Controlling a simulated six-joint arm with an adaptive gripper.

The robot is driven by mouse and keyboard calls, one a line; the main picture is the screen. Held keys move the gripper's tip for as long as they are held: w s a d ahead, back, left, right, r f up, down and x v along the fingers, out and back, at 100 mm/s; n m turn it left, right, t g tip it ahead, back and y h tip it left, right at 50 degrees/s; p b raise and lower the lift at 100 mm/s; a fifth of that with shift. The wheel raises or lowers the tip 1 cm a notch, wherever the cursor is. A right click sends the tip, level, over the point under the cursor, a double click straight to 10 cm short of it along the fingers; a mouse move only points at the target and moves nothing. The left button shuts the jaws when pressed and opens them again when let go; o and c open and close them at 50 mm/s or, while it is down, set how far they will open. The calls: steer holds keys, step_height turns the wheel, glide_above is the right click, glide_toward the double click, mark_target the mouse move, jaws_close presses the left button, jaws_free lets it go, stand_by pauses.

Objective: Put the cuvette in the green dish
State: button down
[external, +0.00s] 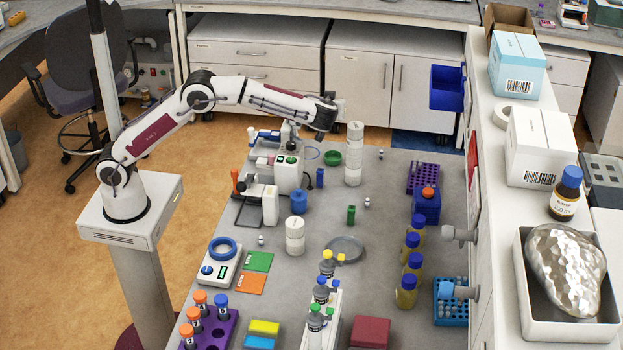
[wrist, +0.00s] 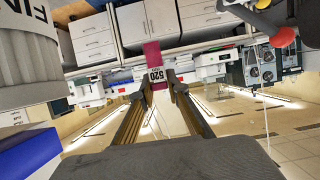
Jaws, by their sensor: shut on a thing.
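My gripper (wrist: 158,86) is shut on a slim piece with a magenta upper part and a white label reading 520, which I take for the cuvette (wrist: 153,53). The cuvette stands out beyond the fingertips in the wrist view. In the external view, my gripper's dark body is at the end of the arm, above the back of the bench; the fingertips and the cuvette cannot be made out there. The green dish (external: 332,158) lies on the bench below, left of a tall white bottle. I cannot see the dish in the wrist view.
The tall white bottle (external: 354,154) stands close right of the dish and fills the wrist view's left edge (wrist: 28,62). White apparatus (external: 288,173) is at left.

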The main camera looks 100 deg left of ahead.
step_height(320, 180, down, 12)
stand_by(0.5)
steer(key=shift+f, duration=2.25)
steer(key=shift+f, duration=0.15)
steer(key=c, duration=2)
jaws_free()
steer(key=shift+o, duration=0.2)
steer(key=shift+d+r, duration=0.15)
steer(key=shift+r, duration=0.1)
steer(key=v, duration=1.1)
steer(key=shift+d, duration=0.3)
